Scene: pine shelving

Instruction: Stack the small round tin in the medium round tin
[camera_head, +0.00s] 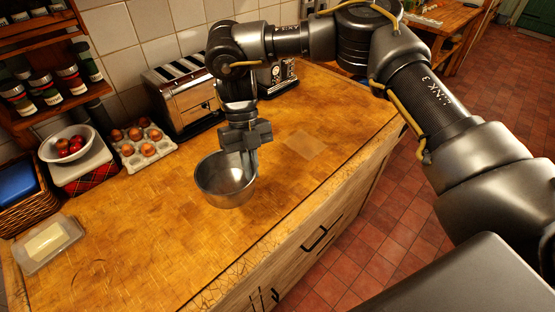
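One shiny round metal tin (226,190) shows near the middle of the wooden counter. Its open mouth faces up, and I cannot tell from this view whether it is the small or the medium tin, or whether another is nested inside. My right gripper (249,168) points down at the tin's right rim. Its fingers are close together and overlap the rim, but whether they are shut on it is unclear. I cannot tell whether the tin rests on the counter or hangs slightly above it. No second round tin is distinct. My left gripper is not in view.
A toaster (184,98), an egg carton (127,158), a white bowl of red fruit (50,151), a wicker basket (38,215) and a butter dish (68,249) line the counter's back and left. A flat square (304,144) lies right of the tin. The front counter is clear.

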